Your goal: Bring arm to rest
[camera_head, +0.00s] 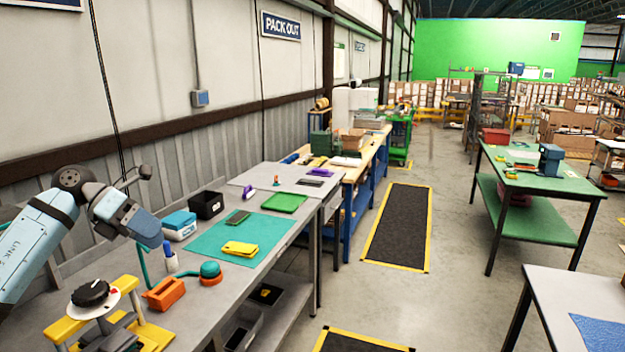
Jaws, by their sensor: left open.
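My left arm (38,240) comes in from the left, light blue, and bends at a dark grey joint near the wall. Its dark blue end with the left gripper (142,226) hangs over the left part of the grey workbench (212,312), pointing down to the right. The gripper is open; its fingers are hard to make out, and I see nothing held in it. It appears to be above the bench top, near a small white bottle (171,261). My right gripper is not in view.
A yellow stand with a black knob (90,292), an orange block (165,293) and a teal-topped round item (210,271) stand near the arm. A black bin (206,204) is behind. A teal mat (215,240) bears a yellow item (241,249). The aisle floor is clear.

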